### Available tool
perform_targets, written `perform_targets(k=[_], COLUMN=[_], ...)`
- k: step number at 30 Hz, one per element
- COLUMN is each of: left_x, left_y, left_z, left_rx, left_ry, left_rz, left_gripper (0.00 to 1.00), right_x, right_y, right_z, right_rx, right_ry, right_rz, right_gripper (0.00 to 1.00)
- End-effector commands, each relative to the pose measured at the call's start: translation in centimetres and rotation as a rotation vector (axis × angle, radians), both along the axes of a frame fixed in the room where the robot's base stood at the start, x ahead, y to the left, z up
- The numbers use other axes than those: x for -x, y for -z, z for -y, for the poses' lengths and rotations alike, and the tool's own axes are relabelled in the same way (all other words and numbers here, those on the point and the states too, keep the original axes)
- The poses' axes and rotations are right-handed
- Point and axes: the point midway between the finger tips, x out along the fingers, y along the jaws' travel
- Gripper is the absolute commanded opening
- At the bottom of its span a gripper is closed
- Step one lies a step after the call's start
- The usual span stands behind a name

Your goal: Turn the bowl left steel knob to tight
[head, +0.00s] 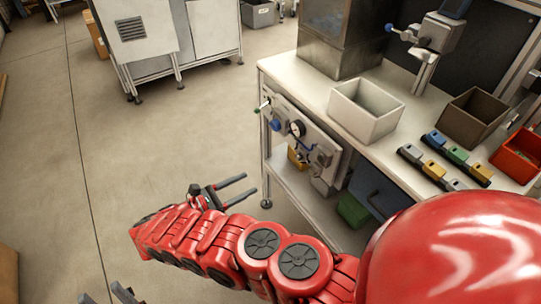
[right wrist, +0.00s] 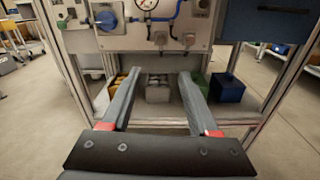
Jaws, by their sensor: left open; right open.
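A pneumatic panel (head: 302,133) is on the front of the workbench. In the right wrist view the panel (right wrist: 88,40) shows two small bowl-like units at its lower edge. The left one, with a small steel end (right wrist: 160,38), looks like the bowl left steel knob; its setting is too small to read. The right unit (right wrist: 189,39) hangs beside it. My right gripper (head: 248,186) is open and empty, in front of and apart from the panel; its fingers also show in the right wrist view (right wrist: 157,77). My left gripper (head: 102,292) is open at the bottom left edge, partly cut off.
A blue knob (right wrist: 107,19) and a gauge (right wrist: 147,4) are also on the panel. Bench frame posts flank it. Bins, including a blue one (right wrist: 227,88), stand on the shelf below. A white bin (head: 366,110) is on the bench top. The floor to the left is clear.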

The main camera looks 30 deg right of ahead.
Motion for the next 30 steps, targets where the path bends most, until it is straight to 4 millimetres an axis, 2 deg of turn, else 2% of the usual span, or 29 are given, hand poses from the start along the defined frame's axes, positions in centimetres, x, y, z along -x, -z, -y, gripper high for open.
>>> perform_targets(k=[4,8,18,24,30], left_x=[0.0,0.0,0.0,0.0,0.0], left_y=[-0.5,-1.5,-3.2,-3.8,-4.0], left_z=[0.0,0.0,0.0,0.0,0.0], left_rx=[0.000,0.000,0.000,0.000,0.000], left_ry=[0.000,0.000,0.000,0.000,0.000], left_rz=[0.000,0.000,0.000,0.000,0.000], left_gripper=[0.50,0.50,0.50,0.50,0.50], right_x=[0.0,-0.1,-0.7,-1.0,-1.3], right_y=[-1.0,-1.1,-0.8,-0.7,-0.5], right_z=[1.0,3.2,11.3,15.2,17.0], right_rx=[0.026,0.022,0.019,0.017,0.014], right_ry=[0.007,0.008,0.007,0.009,0.003], right_rz=[-0.001,-0.003,-0.004,0.000,0.000], right_gripper=[0.61,0.61,0.61,0.61,0.61])
